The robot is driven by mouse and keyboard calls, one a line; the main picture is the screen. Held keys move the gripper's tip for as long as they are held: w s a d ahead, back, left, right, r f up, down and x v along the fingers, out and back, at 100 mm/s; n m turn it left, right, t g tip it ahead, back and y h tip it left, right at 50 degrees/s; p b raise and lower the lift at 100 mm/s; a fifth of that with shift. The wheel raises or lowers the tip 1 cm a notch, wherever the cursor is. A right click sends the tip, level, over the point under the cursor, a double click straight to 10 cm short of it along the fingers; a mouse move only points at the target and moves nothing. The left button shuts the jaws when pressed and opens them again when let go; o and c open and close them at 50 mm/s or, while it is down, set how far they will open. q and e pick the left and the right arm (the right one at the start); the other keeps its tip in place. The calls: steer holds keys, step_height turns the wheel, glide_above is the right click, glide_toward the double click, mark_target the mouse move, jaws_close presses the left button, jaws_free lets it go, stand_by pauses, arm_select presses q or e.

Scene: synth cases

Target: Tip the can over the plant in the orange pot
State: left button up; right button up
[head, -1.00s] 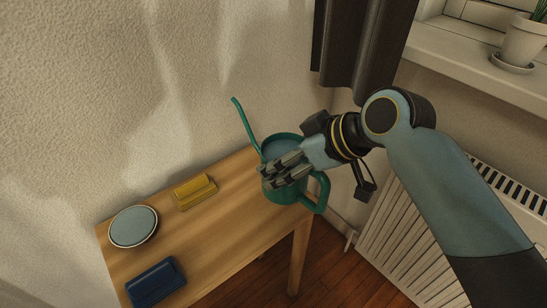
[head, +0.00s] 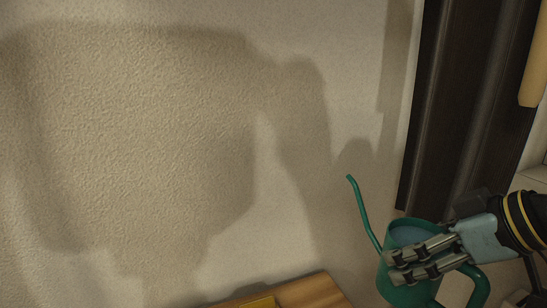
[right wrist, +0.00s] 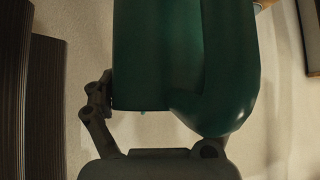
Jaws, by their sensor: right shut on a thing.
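The can is a green watering can (head: 398,296) with a thin spout up to the left and a loop handle on the right. It is at the lower right of the head view, roughly upright, with bluish water inside its rim. My right gripper (head: 398,268) is shut on its body, fingers across the near side. In the right wrist view the can (right wrist: 155,50) fills the middle, with a gripper finger (right wrist: 97,105) beside it. The can's bottom is cut off in the head view. The orange pot and its plant are not in view, nor is my left gripper.
The wooden table's edge (head: 312,291) shows at the bottom, left of the can, with the top of a yellow object (head: 258,303) on it. The textured wall fills the left.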

steer(key=shift+n+g+y, duration=0.4)
steer(key=shift+n+y, duration=0.1)
steer(key=shift+n, duration=0.4)
steer(key=w+r, duration=0.1)
steer(key=r, duration=0.2)
steer(key=w+r, duration=0.1)
steer(key=r, duration=0.3)
steer(key=w+r, duration=0.1)
steer(key=r, duration=0.2)
steer(key=shift+w+r, duration=0.1)
steer(key=shift+r, duration=0.05)
steer(key=shift+s+a+r+n, duration=0.1)
steer(key=shift+s+r+n, duration=0.1)
steer(key=shift+r, duration=0.3)
steer(key=shift+s+a+r+n, duration=0.1)
steer(key=shift+s+r, duration=0.05)
steer(key=shift+r, duration=0.35)
steer(key=s, duration=0.2)
steer(key=s+n+g, duration=0.1)
steer(key=shift+a+f+y, duration=0.1)
steer(key=shift+a+y, duration=0.15)
steer(key=shift+y, duration=0.15)
steer(key=shift+s+a+f, duration=0.1)
steer(key=shift+s+f, duration=0.05)
steer(key=shift+s, duration=0.3)
